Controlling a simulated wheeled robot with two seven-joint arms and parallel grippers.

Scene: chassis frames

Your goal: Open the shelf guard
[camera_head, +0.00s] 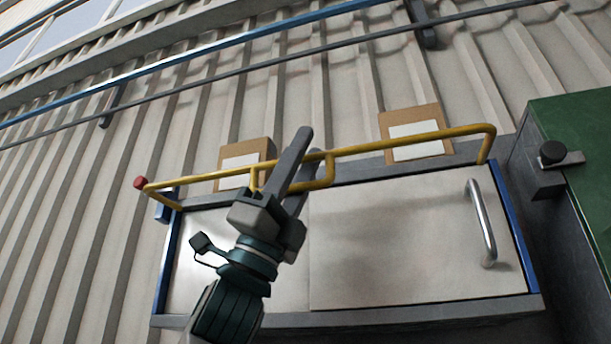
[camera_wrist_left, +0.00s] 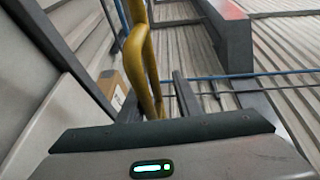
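The shelf guard (camera_head: 410,142) is a yellow tubular rail along the top front of a wall cabinet. It has a red knob at its left end and a smaller yellow handle loop (camera_head: 331,171) near its middle. My left gripper (camera_head: 309,142) is at this loop, its fingers pointing up and covering part of it. In the left wrist view, a yellow tube (camera_wrist_left: 150,75) passes between the fingers of my left gripper (camera_wrist_left: 158,88). Space shows beside the tube, so the gripper is open around it. My right gripper is out of view.
Two cardboard boxes (camera_head: 409,121) with white labels stand behind the guard on the shelf (camera_head: 358,170). Below are pale cabinet doors with a metal handle (camera_head: 482,222). A green cabinet (camera_head: 577,150) stands at the right. Blue and grey pipes cross the ribbed wall above.

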